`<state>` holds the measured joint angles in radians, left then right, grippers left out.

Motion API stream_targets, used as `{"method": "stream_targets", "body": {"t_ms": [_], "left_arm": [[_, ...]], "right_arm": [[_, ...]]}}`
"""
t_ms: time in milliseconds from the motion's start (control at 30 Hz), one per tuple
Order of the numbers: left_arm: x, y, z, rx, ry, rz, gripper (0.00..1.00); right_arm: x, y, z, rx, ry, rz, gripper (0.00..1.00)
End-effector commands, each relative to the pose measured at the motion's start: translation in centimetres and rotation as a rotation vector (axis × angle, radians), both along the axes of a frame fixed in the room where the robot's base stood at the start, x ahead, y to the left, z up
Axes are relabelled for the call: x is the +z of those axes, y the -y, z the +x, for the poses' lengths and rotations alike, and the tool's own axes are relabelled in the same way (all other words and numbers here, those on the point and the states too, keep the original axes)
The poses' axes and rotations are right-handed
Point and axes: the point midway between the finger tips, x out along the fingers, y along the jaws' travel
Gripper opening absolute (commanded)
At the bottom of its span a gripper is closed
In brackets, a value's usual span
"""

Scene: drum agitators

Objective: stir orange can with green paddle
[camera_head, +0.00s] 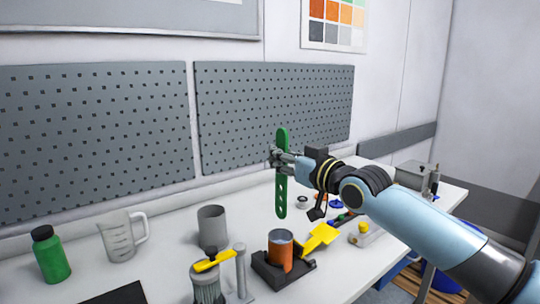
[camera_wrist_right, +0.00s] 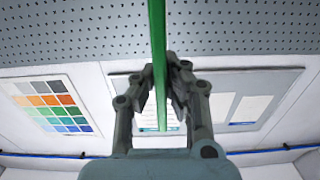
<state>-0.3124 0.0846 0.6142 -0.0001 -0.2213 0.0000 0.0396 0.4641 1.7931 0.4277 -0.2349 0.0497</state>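The green paddle (camera_head: 281,196) is upright in the head view, a flat strip with holes in its lower part. My right gripper (camera_head: 276,157) is shut on its upper part and holds it in the air. In the right wrist view the green paddle (camera_wrist_right: 158,60) runs between the fingers of the right gripper (camera_wrist_right: 162,90). The orange can (camera_head: 281,251) stands open at the top in a dark holder on the bench, below the paddle in the picture. The paddle's lower end shows above the can and apart from it. My left gripper is not in view.
A grey cup (camera_head: 212,228), a clear measuring jug (camera_head: 118,238) and a green bottle (camera_head: 50,256) stand to the left. A yellow-topped grey container (camera_head: 207,285) is near the front. A yellow scoop-like piece (camera_head: 320,237) lies right of the can. Pegboard (camera_head: 270,105) backs the bench.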

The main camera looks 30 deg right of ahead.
Motion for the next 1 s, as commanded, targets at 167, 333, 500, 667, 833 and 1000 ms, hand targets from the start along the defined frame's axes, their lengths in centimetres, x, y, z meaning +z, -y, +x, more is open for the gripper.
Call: {"method": "stream_targets", "body": {"t_ms": [167, 333, 500, 667, 833, 1000], "left_arm": [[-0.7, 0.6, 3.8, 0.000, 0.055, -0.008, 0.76], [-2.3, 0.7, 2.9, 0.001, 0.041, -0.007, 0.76], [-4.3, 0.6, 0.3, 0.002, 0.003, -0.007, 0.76], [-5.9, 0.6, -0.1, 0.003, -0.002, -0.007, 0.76], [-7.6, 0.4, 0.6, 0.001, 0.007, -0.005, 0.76], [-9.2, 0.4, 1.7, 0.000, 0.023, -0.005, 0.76]], "right_arm": [[-1.0, 0.0, 0.0, 0.000, 0.000, -0.001, 0.00], [-2.7, 0.0, 0.0, 0.000, 0.000, 0.000, 0.00], [-4.6, 0.0, 0.0, 0.000, -0.001, 0.000, 0.00], [-6.3, -0.1, 0.0, 0.000, -0.001, -0.001, 0.00], [-8.2, -0.1, 0.0, 0.000, 0.000, -0.001, 0.00], [-10.1, -0.1, 0.0, 0.000, 0.000, 0.000, 0.00]]}}
